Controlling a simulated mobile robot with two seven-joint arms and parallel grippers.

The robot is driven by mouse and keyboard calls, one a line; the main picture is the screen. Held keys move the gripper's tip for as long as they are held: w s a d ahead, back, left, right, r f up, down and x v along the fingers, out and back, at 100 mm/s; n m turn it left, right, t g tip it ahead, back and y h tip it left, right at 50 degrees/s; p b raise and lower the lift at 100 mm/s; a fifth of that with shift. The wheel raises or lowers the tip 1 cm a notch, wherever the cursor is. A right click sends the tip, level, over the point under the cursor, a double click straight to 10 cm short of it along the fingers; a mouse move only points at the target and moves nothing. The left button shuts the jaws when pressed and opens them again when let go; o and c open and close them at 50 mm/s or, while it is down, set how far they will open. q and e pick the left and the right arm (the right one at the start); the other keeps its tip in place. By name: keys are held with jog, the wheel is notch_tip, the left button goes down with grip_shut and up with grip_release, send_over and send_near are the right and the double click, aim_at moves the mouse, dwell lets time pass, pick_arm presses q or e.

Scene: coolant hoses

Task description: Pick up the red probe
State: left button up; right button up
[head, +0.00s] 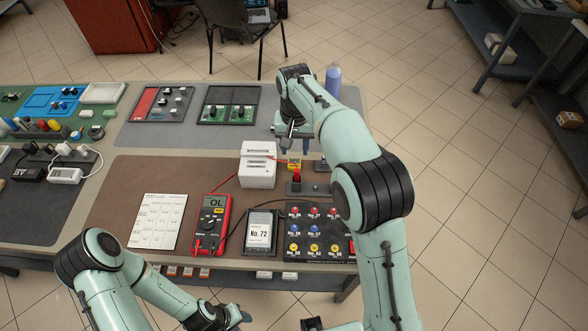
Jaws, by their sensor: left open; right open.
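The red probe (296,178) appears as a small red piece at a dark holder (305,188) on the brown mat, right of a white box. It is small, and I cannot tell how it is seated. A red lead runs near it. The red multimeter (211,226) lies to its left and reads OL. My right gripper (294,149) is open, fingers down, beyond the probe and apart from it, partly hidden by my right arm. My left gripper (240,317) is open and low, in front of the table's near edge, far from the probe.
The white box (258,165) stands left of the holder. A yellow-and-red piece (294,164) is just behind the probe. A button panel (316,231), a No. 72 display (261,231) and a paper sheet (159,221) lie in front. A blue bottle (333,80) stands behind.

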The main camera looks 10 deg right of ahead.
aim_at(297, 170)
jog(key=f, duration=0.4)
jog(key=s+f+b, duration=0.1)
jog(key=f, duration=0.1)
jog(key=shift+f, duration=0.1)
jog(key=shift+w+f, duration=0.1)
jog(key=shift+f, duration=0.4)
jog(key=f, duration=0.4)
jog(key=shift+d+f, duration=0.25)
jog(key=shift+f, duration=0.05)
pick_arm(q)
jog(key=shift+s+f, duration=0.95)
jog(key=shift+s, duration=0.1)
pick_arm(e)
grip_shut()
